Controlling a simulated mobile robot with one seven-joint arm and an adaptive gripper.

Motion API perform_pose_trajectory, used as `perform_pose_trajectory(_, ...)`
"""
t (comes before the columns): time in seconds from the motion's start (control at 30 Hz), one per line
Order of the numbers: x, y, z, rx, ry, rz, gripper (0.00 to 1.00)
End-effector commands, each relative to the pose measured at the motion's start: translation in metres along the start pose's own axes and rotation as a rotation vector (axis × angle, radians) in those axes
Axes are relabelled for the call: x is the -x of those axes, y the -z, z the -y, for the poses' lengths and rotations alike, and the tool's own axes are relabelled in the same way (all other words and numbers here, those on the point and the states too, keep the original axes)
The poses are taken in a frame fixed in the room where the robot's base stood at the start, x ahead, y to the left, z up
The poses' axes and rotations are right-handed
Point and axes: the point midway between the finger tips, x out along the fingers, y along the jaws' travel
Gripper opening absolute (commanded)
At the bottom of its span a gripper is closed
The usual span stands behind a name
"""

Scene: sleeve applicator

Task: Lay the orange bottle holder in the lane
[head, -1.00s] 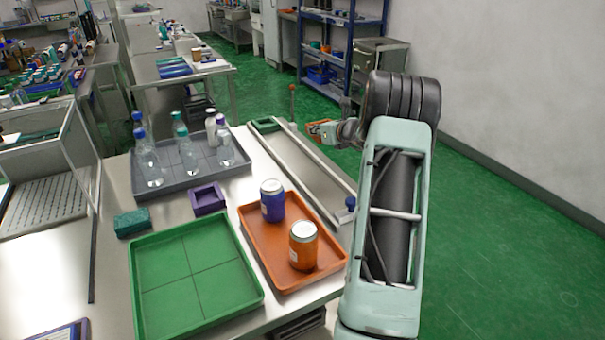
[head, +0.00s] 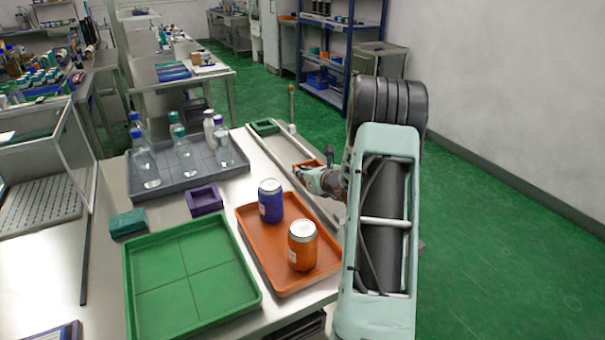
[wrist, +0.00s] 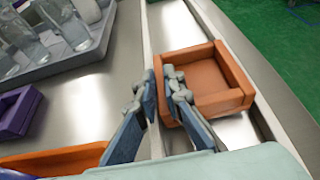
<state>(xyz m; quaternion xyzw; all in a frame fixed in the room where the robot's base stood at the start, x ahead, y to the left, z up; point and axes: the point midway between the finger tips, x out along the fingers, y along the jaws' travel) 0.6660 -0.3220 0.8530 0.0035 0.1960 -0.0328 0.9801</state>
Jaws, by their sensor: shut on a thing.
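The orange bottle holder (wrist: 222,101) is a square, open-topped frame in the wrist view. My gripper (wrist: 161,80) is shut on its left wall, one finger on the inner side and one on the outer. The holder is over the lane (wrist: 181,32), a metal channel between two raised rails, and looks roughly lined up with it. I cannot tell whether its underside touches the lane floor. In the head view the holder (head: 309,163) is small and partly hidden by my gripper (head: 304,174). My arm covers the near part of the lane.
A green holder (head: 265,127) sits at the lane's far end. Left of the lane are an orange tray (head: 258,245) with two jars, a purple holder (head: 205,201), a grey tray (head: 205,176) with several bottles and a green tray (head: 190,275). Floor lies beyond the right rail.

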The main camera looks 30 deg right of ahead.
Motion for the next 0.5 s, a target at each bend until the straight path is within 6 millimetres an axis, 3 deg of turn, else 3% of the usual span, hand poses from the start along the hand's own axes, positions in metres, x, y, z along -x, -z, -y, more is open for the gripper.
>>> perform_pose_trajectory(0.5, -0.0032, 0.0056, -0.0002, 0.002, -0.001, 0.002, 0.0)
